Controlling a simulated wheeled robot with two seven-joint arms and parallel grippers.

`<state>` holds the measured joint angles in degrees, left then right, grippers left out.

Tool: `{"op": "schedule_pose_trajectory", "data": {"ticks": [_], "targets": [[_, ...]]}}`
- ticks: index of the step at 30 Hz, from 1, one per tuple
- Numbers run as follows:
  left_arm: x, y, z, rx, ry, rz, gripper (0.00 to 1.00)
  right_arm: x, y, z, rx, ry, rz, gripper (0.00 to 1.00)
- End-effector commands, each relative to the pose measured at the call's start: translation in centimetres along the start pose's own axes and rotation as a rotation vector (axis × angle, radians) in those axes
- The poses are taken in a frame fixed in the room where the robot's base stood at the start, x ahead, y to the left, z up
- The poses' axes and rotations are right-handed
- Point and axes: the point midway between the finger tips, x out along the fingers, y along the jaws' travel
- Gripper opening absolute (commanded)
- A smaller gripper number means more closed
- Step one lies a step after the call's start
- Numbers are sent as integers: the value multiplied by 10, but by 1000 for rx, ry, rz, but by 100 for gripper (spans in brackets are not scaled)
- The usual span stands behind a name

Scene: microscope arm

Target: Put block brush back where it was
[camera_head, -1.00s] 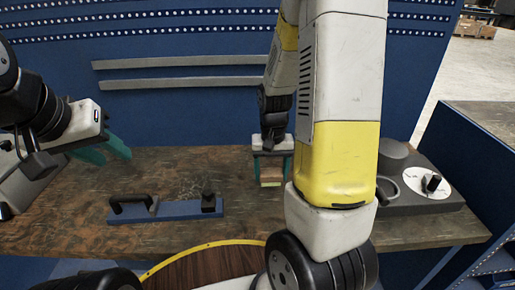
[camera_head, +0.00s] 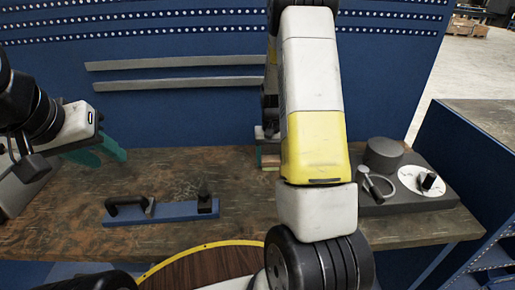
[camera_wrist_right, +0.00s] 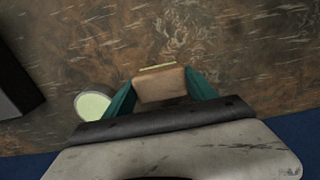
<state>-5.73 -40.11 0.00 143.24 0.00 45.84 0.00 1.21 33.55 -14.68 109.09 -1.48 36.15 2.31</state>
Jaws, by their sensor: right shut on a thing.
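The block brush (camera_wrist_right: 160,86) shows in the right wrist view as a tan wooden block with a thin pale yellow-green strip along its far edge. My right gripper (camera_wrist_right: 160,90) is shut on it, with a teal finger at each side. In the head view the right gripper (camera_head: 268,158) is at the back of the wooden bench, largely hidden behind my own right arm; only a bit of the brush shows there. Whether the brush touches the bench is unclear. My left gripper (camera_head: 101,150) is open and empty above the bench's left side.
A blue bar with black handles (camera_head: 162,211) lies mid-left on the wooden bench (camera_head: 180,170). A grey device with a white dial (camera_head: 420,182) stands on the right. A round container with a pale inside (camera_wrist_right: 93,104) is left of the gripper in the wrist view. A blue pegboard (camera_head: 180,110) rises behind.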

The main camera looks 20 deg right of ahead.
Motion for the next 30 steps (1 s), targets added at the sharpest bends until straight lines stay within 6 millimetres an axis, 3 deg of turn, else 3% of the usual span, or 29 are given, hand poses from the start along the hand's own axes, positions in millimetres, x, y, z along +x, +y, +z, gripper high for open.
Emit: {"op": "schedule_pose_trajectory", "data": {"ticks": [9,10,12,13,23,30], "targets": [[0,0,0,0,0,0,36,3,0,0,0,1,0,27],[0,0,0,0,0,0,36,2,0,0,0,1,0,71],[0,0,0,0,0,0,36,2,0,0,0,1,0,85],[0,0,0,0,0,0,36,2,0,0,0,1,0,87],[0,0,0,0,0,0,36,0,0,0,0,2,0,87],[0,0,0,0,0,0,36,-34,0,-2,0,7,-1,87]]}}
